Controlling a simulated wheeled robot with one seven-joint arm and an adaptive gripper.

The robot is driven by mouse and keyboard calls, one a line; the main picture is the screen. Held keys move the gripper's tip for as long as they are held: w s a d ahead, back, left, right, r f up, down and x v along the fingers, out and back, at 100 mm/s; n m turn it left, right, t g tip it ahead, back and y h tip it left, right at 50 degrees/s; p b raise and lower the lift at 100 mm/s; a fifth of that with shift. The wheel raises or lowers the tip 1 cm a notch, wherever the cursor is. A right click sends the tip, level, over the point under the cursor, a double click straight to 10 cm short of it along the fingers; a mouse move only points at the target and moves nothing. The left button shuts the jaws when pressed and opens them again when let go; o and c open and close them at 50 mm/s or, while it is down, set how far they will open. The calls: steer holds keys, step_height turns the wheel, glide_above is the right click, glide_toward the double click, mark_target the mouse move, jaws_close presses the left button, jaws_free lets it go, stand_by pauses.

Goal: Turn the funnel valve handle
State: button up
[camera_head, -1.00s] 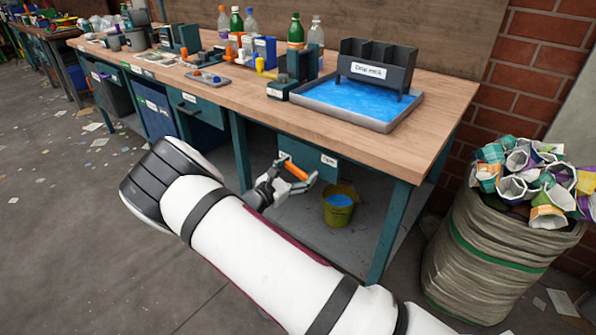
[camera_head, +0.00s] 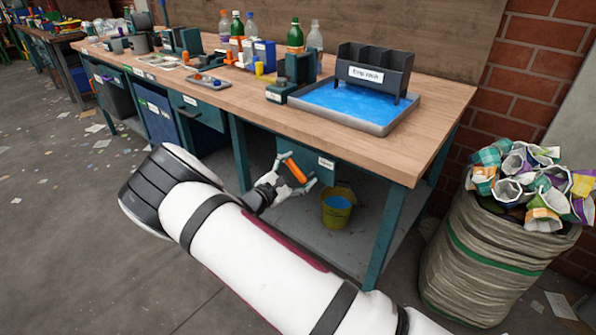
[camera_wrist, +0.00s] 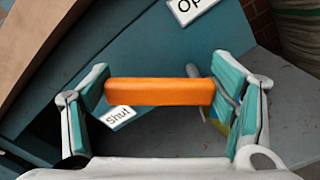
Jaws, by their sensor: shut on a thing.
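The orange valve handle (camera_head: 295,171) is a bar in front of the teal panel (camera_head: 318,154) under the bench top. It slants down to the right in the head view. My gripper (camera_head: 295,170) is shut on the handle. In the wrist view, the handle (camera_wrist: 160,92) lies level between the teal-padded fingers of my gripper (camera_wrist: 162,95), one at each end. An open-side label (camera_wrist: 191,8), partly cut off, is at the top, and a "Shut" label (camera_wrist: 117,116) shows below the handle's left part. The funnel itself is not clearly visible.
A yellow bucket (camera_head: 338,219) with blue contents stands under the bench, right of my gripper. The bench leg (camera_head: 388,235) is further right. A large sack of cups (camera_head: 480,257) stands at the right. A blue-filled tray (camera_head: 390,126) sits on the bench top (camera_head: 440,105).

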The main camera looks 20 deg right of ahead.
steer(key=o, duration=1.7)
steer(key=v, duration=1.2)
